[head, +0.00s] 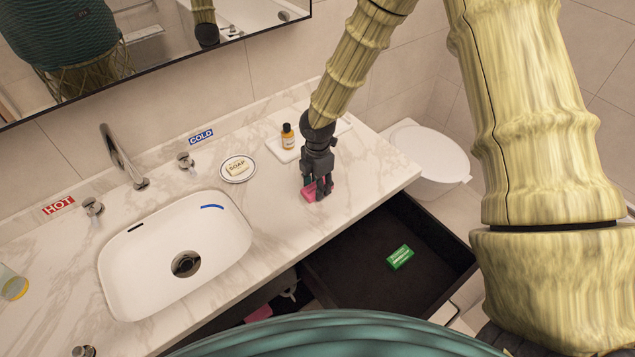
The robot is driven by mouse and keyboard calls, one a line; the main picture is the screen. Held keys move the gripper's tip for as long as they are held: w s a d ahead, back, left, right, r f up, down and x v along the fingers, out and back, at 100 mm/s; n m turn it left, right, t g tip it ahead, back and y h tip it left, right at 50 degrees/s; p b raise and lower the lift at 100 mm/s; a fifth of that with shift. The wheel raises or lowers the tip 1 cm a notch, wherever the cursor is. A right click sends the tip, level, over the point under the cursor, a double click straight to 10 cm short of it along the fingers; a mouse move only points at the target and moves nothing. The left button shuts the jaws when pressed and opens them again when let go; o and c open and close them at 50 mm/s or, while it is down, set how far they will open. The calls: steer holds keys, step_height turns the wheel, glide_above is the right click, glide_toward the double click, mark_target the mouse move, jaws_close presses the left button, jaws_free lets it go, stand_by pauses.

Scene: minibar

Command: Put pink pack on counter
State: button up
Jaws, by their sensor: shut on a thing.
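The pink pack (309,192) is a small pink block low between the fingers of my gripper (318,191), in the head view. My gripper points down over the right part of the marble counter (262,217) and is shut on the pack. The fingers hide part of the pack. The pack is at or just above the counter surface; I cannot tell whether it touches.
A soap dish (238,179) and a small bottle (288,136) on a white tray (281,153) stand behind. The sink (150,262) is at left. An open dark drawer (345,262) below holds a green pack (400,257). A toilet (428,152) stands at right.

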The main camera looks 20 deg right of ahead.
steer(key=shift+s+f, duration=0.15)
steer(key=shift+f, duration=0.05)
steer(key=o, duration=0.8)
steer(key=shift+f, duration=0.1)
steer(key=shift+c, duration=0.2)
step_height(320, 180, up, 12)
steer(key=b, duration=0.2)
steer(key=shift+b, duration=0.35)
